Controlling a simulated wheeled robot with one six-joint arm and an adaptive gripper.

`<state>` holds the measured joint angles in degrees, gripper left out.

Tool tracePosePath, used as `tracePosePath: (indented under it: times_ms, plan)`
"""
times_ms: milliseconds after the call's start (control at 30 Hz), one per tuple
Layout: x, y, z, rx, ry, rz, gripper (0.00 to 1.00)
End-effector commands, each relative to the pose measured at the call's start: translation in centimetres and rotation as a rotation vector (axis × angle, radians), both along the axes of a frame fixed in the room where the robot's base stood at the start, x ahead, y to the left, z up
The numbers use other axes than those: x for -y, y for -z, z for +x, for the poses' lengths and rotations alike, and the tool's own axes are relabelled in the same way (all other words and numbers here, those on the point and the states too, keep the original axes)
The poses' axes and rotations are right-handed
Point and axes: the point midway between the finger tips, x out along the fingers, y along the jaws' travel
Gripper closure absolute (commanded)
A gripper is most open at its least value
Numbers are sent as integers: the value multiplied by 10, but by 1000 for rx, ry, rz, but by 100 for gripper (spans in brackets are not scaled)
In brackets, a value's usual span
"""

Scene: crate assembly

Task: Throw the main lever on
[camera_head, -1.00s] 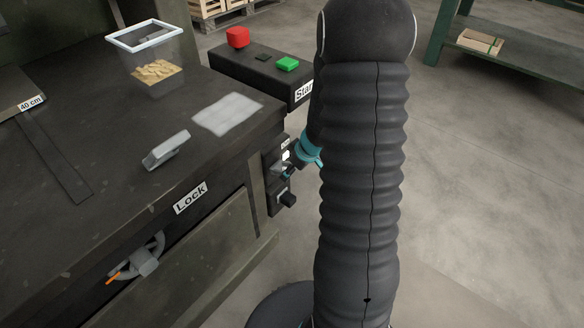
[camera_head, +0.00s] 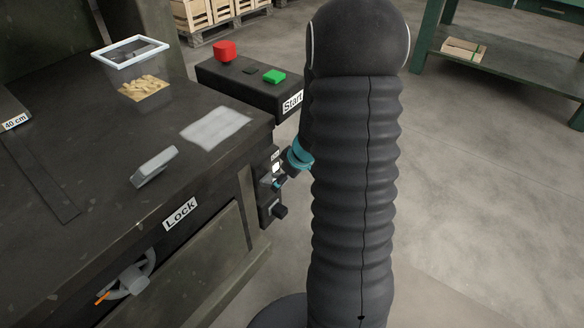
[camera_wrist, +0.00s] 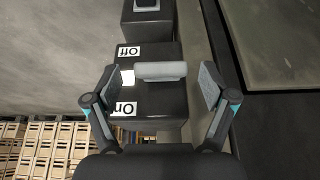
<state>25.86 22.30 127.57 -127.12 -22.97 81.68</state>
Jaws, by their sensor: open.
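The main lever shows in the wrist view as a light grey bar (camera_wrist: 160,72) across a black switch box (camera_wrist: 155,100). It lies between the "Off" label (camera_wrist: 129,52) and the "On" label (camera_wrist: 124,108), nearer "Off". A white lit square (camera_wrist: 127,78) is beside it. My gripper (camera_wrist: 158,84) is open, one finger at each end of the bar, with gaps visible on both sides. In the head view the switch box (camera_head: 267,200) is on the bench's right side, with my gripper (camera_head: 279,183) close to it; my arm hides part of this area.
A black box with a red button (camera_head: 224,51) and a green button (camera_head: 273,77) stands at the bench's back corner. The bench (camera_head: 95,195) also holds a clear bin (camera_head: 130,62) and a grey handle (camera_head: 154,167).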

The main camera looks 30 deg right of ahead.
Motion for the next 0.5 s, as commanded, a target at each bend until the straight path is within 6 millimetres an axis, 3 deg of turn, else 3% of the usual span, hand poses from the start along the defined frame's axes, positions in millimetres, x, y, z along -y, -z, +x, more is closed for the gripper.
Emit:
tracePosePath:
  times_ms: [300,500]
  plan:
    - [9,-55,-21,4,-2,-2,17]
    - [14,-80,-31,2,-1,-2,17]
